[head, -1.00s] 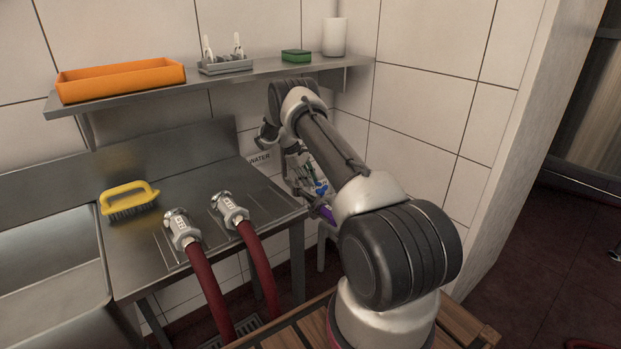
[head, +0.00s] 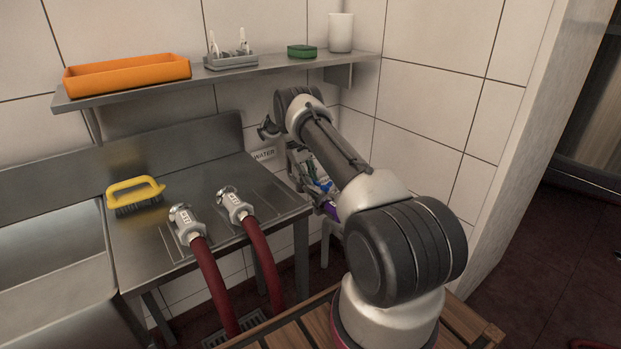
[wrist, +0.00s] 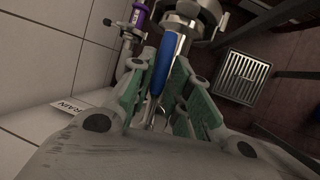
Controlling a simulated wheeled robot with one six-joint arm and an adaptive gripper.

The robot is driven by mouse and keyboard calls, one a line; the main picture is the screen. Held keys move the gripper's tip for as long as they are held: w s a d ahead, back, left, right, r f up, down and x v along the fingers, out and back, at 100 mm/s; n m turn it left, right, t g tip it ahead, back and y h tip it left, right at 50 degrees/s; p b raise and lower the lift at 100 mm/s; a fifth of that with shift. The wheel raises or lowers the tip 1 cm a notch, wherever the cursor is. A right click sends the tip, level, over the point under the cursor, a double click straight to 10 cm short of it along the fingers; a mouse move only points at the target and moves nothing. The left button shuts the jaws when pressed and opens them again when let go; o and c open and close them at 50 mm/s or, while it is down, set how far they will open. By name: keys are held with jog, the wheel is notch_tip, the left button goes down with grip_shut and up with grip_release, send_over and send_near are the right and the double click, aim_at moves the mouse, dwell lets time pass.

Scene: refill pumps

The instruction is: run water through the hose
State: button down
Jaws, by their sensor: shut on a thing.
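Two dark red hoses (head: 211,278) (head: 265,262) hang over the front edge of the steel counter, their metal end couplings (head: 187,224) (head: 234,205) lying on it. My gripper (head: 303,168) is beside the counter's right end, low by the wall, partly hidden by my arm. In the wrist view my gripper (wrist: 160,88) is shut on a blue-handled lever (wrist: 167,58), with a green-padded finger on each side. A purple-handled lever (wrist: 139,17) is beside it, clear of the fingers. Metal fittings (wrist: 200,12) show beyond the blue handle. No water is visible.
A WATER label (head: 264,154) is on the wall, a DRAIN label (wrist: 70,108) lower. A floor grate (wrist: 243,78) lies to the right in the wrist view. A yellow brush (head: 135,193) lies on the counter by the sink (head: 50,245). A shelf (head: 220,79) runs above.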

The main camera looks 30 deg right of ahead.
jog(key=c, duration=1.3)
grip_release()
jog(key=v, duration=1.2)
